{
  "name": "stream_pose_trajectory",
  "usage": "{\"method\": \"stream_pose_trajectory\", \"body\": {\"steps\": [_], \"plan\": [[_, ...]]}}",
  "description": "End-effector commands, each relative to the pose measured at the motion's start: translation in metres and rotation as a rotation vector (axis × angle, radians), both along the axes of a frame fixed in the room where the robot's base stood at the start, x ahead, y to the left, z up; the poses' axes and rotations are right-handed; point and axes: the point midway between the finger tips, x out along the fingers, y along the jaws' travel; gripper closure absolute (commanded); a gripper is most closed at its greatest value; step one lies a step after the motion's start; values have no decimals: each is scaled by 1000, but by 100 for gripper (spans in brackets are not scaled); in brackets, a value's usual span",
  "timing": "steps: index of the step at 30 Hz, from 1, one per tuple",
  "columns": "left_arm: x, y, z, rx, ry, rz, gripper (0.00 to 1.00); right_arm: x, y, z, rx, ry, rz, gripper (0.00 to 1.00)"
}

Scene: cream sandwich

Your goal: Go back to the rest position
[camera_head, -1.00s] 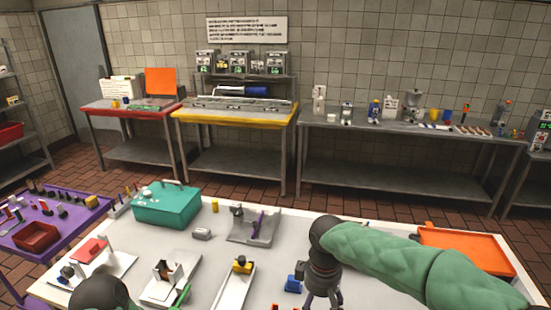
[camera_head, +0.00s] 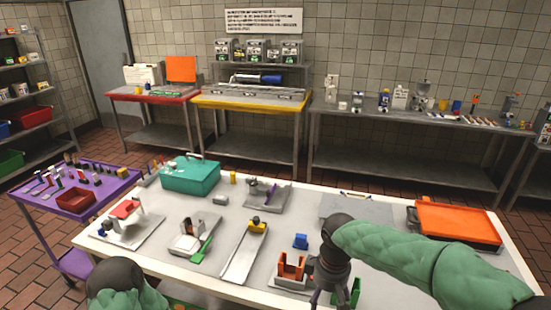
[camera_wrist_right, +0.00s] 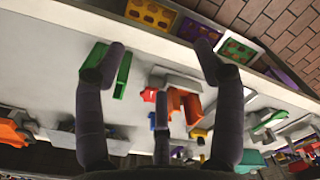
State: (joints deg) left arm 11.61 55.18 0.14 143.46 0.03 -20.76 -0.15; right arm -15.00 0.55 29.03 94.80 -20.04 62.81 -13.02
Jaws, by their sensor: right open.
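My right gripper (camera_head: 328,294) hangs over the front part of the white table (camera_head: 375,280), pointing down, with its green-sleeved arm reaching in from the right. An orange forked block (camera_head: 291,266) and a green part (camera_head: 346,294) are close to the gripper on either side. A blue block (camera_head: 301,241) is just behind. Of my left arm only a dark joint and green sleeve show at the bottom left; its gripper is out of view.
A teal box (camera_head: 190,177) and grey fixtures stand at the back and left of the table. An orange tray (camera_head: 457,224) lies at the back right. A purple cart (camera_head: 85,205) stands left. Yellow and purple bins (camera_wrist_right: 152,14) lie beyond the table edge in the wrist view.

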Motion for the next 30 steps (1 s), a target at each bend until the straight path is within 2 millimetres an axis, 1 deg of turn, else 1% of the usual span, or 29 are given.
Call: {"method": "stream_pose_trajectory", "body": {"steps": [1,5,11,14,17,18,20,21,23,24,27,30], "plan": [[1,0,0,0,-1,0,60,0,1,-10,6,9,-6,31],[1,0,0,0,-1,0,60,1,6,-32,33,18,-29,31],[0,0,0,0,0,0,60,-2,15,-78,85,37,-81,31],[0,0,0,0,0,0,60,-5,20,-108,119,49,-124,31],[0,0,0,0,0,0,60,-14,25,-146,162,67,-185,31],[0,0,0,0,0,0,60,-19,27,-162,181,74,-217,31],[0,0,0,0,0,0,60,-27,30,-187,207,85,-267,31],[0,0,0,0,0,0,60,-33,32,-203,225,91,-304,31],[0,0,0,0,0,0,60,-45,34,-226,248,101,-362,31],[0,0,0,0,0,0,60,-53,35,-240,262,107,-402,31],[0,0,0,0,0,0,60,-76,36,-275,291,119,-511,31],[0,0,0,0,0,0,60,-101,36,-303,307,127,-621,31]]}}
